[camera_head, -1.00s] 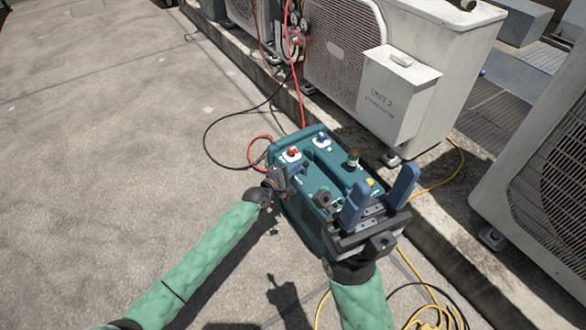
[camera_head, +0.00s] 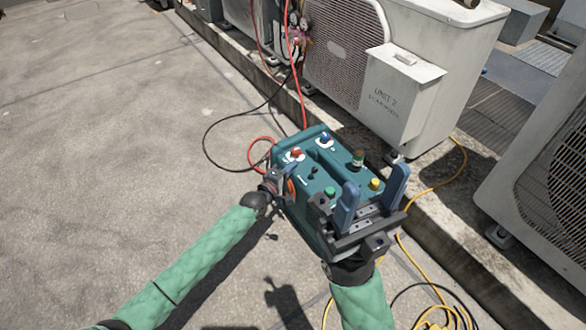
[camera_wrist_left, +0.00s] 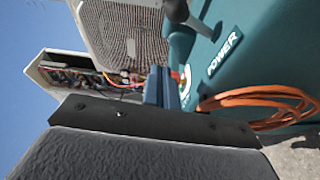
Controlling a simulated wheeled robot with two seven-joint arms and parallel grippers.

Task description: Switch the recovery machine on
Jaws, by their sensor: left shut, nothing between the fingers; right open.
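The recovery machine (camera_head: 312,157) is a teal box standing on the roof floor, with knobs and buttons on its top panel. A small black toggle (camera_head: 314,172) sits on that panel; in the left wrist view a dark lever (camera_wrist_left: 183,14) stands near the POWER label (camera_wrist_left: 225,52). Which way it is set I cannot tell. My left gripper (camera_head: 281,178) is shut and empty beside the machine's left edge; its blue fingers (camera_wrist_left: 162,86) show close to the teal casing. My right gripper (camera_head: 373,194) is open and empty above the machine's near right end, hiding part of it.
A red knob (camera_head: 296,153), blue knob (camera_head: 325,140), green button (camera_head: 330,191) and yellow button (camera_head: 375,184) are on the panel. An orange coiled cord (camera_wrist_left: 262,105) hangs at the machine's side. Condenser unit 2 (camera_head: 405,95) stands behind. Yellow hose (camera_head: 432,308) lies right; floor at left is clear.

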